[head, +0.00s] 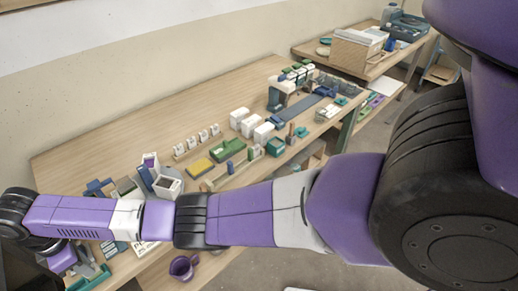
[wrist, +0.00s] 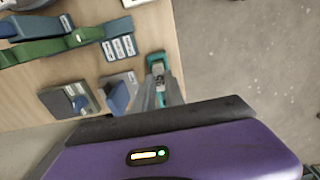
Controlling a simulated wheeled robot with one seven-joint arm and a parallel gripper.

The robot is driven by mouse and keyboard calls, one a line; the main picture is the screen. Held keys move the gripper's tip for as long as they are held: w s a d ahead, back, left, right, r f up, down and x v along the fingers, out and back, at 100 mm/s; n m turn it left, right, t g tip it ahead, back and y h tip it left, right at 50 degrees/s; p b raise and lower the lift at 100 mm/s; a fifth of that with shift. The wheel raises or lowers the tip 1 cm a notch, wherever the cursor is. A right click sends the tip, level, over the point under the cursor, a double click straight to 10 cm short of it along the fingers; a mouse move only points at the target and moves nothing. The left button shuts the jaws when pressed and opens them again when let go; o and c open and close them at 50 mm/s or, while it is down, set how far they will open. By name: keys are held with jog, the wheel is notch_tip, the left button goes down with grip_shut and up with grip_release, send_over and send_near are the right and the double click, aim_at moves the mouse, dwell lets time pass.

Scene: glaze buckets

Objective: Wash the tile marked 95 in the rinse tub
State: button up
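My gripper (wrist: 160,82) shows in the wrist view as narrow grey fingers beyond a purple housing. A teal piece shows at their tips; I cannot tell whether it is gripped or lies behind them. In the head view my arm crosses the near left of the table and largely hides the gripper. Small dark pieces with white labels (wrist: 118,48) lie near the table edge in the wrist view; their marks are too small to read. No tile can be picked out as 95. I cannot tell which container is the rinse tub.
A long wooden table (head: 150,120) holds a yellow block (head: 201,167), a green block (head: 228,149) and several white containers (head: 249,126). A purple bucket (head: 184,267) is below the near edge. A second table (head: 310,47) stands behind. The table's back left is bare.

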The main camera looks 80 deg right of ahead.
grip_shut()
jog(key=shift+r+p, duration=3.7)
jog(key=shift+r, duration=0.1)
jog(key=shift+f, duration=0.1)
